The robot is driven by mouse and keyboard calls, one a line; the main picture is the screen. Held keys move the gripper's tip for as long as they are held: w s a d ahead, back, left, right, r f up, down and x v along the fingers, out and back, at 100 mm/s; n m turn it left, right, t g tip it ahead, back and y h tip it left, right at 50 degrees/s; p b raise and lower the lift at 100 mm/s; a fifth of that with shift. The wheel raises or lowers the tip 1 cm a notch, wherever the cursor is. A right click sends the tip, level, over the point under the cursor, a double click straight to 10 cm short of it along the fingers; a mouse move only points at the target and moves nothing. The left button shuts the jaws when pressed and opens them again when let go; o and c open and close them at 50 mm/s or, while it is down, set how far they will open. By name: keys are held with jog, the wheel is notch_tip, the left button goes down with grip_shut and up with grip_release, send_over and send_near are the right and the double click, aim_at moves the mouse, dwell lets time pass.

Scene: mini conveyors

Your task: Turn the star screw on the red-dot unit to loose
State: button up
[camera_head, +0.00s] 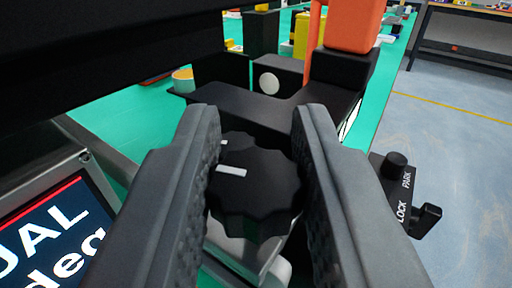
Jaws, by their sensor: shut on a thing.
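A black scalloped star screw (252,190) with a white mark on its top sits in the middle of the camera_head view. My gripper (258,150) has one finger on each side of it, and the ribbed pads close on its rim. The screw stands above a light grey mount (240,250), partly hidden by the fingers. The white mark points roughly to the left. No red dot shows, so I cannot tell which unit this is.
A screen (50,225) with white lettering stands at the lower left. A black lever plate (398,190) reading LOCK and PARK is at right. Black blocks (270,105) and an orange part (353,25) stand behind on the green surface (120,127). Blue-grey floor lies at right.

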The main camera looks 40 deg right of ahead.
jog(key=shift+n+t+y, duration=0.8)
jog(key=shift+n+y, duration=0.3)
jog(key=shift+y, duration=0.4)
jog(key=shift+n+t+y, duration=0.8)
jog(key=shift+n+y, duration=0.3)
jog(key=shift+y, duration=0.4)
jog(key=shift+n+t+y, duration=0.15)
jog(key=shift+n+y, duration=0.95)
jog(key=shift+y, duration=0.6)
jog(key=shift+n+t+y, duration=0.15)
jog(key=shift+n+y, duration=0.95)
jog(key=shift+y, duration=0.6)
jog(key=n+g+y, duration=0.1)
jog(key=n+y, duration=0.1)
jog(key=y, duration=0.1)
jog(key=n+g+y, duration=0.1)
jog(key=n+y, duration=0.1)
jog(key=y, duration=0.2)
jog(key=shift+n, duration=0.3)
jog(key=shift+r+n+g+y, duration=0.1)
jog(key=shift+n+g+y, duration=1.75)
jog(key=shift+y, duration=0.35)
jog(key=o, duration=1)
